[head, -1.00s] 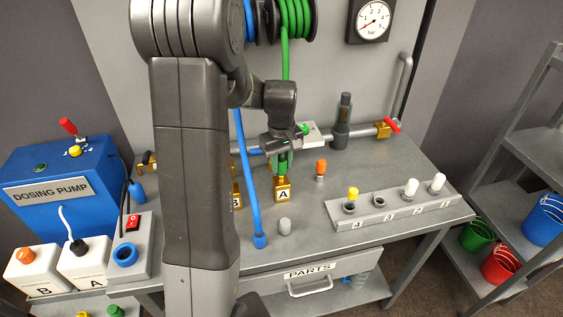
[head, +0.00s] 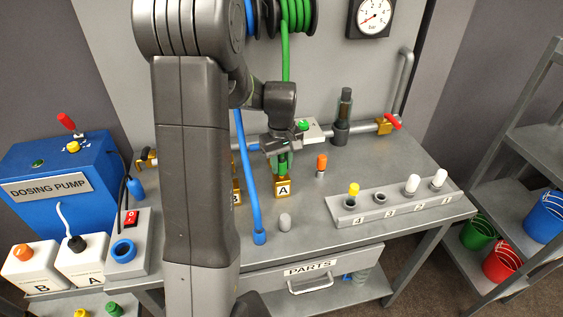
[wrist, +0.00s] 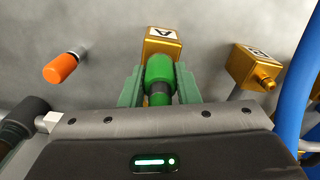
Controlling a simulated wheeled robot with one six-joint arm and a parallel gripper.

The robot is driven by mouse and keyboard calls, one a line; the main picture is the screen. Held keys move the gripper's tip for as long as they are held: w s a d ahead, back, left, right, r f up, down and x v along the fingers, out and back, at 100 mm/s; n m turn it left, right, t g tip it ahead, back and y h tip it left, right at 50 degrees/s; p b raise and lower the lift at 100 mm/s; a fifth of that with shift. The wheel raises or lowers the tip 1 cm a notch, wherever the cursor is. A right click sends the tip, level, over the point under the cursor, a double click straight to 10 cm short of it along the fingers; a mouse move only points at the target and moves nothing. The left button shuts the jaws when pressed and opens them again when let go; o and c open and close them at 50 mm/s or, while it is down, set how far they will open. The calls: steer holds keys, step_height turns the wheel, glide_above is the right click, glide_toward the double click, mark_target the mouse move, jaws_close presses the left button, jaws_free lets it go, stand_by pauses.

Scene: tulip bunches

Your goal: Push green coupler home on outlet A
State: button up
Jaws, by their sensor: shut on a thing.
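Outlet A is a gold block with a white A label (head: 283,189) on the bench; it also shows at the top of the wrist view (wrist: 163,41). My gripper (head: 283,163) is above it, pointing down. In the wrist view its green fingers (wrist: 159,88) are shut on the green coupler (wrist: 160,70), one on each side. The coupler is in line with outlet A, its far end against or just in front of the gold block. The fingers and angle hide the joint, so I cannot tell how deep it sits.
Outlet B (wrist: 252,65) stands close beside A, with the blue hose (head: 251,190) near it. An orange-capped piece (head: 321,163) stands right of A and a grey plug (head: 285,221) in front. A numbered rack (head: 392,203) is farther right.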

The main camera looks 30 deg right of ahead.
mark_target(281, 156)
steer(key=shift+f+b, duration=0.45)
steer(key=shift+f, duration=0.25)
steer(key=o, duration=1)
steer(key=shift+o, duration=0.2)
steer(key=shift+r, duration=0.1)
steer(key=shift+r+p, duration=1.85)
steer(key=shift+r, duration=0.65)
